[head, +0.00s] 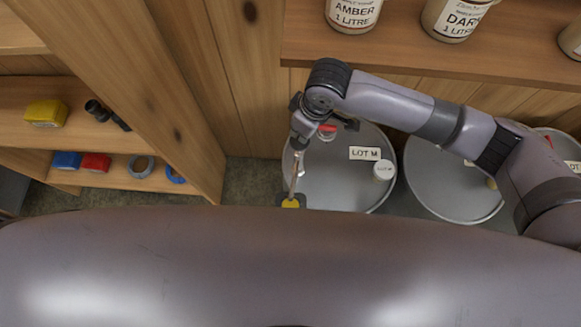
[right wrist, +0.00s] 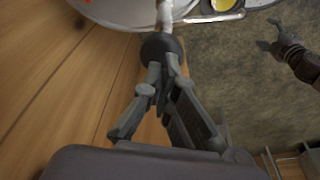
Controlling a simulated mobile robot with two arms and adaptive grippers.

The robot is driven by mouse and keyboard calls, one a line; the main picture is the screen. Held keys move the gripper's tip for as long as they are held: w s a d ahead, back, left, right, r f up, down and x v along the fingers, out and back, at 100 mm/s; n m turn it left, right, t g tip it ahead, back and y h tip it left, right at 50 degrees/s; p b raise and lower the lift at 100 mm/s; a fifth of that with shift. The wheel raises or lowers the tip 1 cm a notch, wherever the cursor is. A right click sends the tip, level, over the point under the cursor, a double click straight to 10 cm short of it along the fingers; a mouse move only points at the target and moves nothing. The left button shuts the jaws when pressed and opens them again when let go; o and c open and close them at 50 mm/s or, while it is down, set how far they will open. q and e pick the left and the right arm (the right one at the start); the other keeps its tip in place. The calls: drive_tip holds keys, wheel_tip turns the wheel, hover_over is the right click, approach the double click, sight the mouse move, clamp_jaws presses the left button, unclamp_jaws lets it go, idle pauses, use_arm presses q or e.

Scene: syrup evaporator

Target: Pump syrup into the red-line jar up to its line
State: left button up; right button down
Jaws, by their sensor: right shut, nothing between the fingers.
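A grey drum (head: 340,185) labelled LOT M stands below the shelf; a pale slanting rod or spout (head: 295,172) shows at its left side. My right gripper (head: 301,122) is above that side. In the right wrist view, my right gripper (right wrist: 160,85) is shut and empty, its fingers right at a round black knob (right wrist: 160,46) on a pale shaft; contact is unclear. A small yellow round thing (head: 291,203) lies below the spout, perhaps the jar from above; no red line can be made out. My left gripper (right wrist: 275,40) appears open and empty over the floor.
A second drum (head: 450,180) stands to the right. Jars labelled AMBER (head: 353,14) and DARK (head: 455,18) stand on the upper shelf. Left shelves hold a yellow block (head: 46,113) and tape rolls (head: 141,167). A wooden post (head: 140,85) stands between. My own body hides the foreground.

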drive_tip(key=shift+f, duration=0.1)
idle(0.3)
drive_tip(key=shift+s+d+b+x, duration=0.15)
drive_tip(key=shift+b+x, duration=0.25)
drive_tip(key=shift+x, duration=0.45)
drive_tip(key=shift+d+b+x, duration=0.15)
drive_tip(key=shift+b+x, duration=0.2)
drive_tip(key=shift+x, duration=0.45)
drive_tip(key=shift+s+d+b+x, duration=0.15)
drive_tip(key=shift+b+x, duration=0.25)
drive_tip(key=shift+x, duration=0.45)
drive_tip(key=shift+f, duration=0.1)
drive_tip(key=p+v, duration=0.1)
drive_tip(key=p, duration=0.1)
drive_tip(key=p+v, duration=0.2)
drive_tip(key=a+p+v, duration=0.1)
drive_tip(key=p+v, duration=0.1)
drive_tip(key=shift+w+r, duration=0.2)
drive_tip(key=shift+w, duration=0.05)
drive_tip(key=shift+f, duration=0.15)
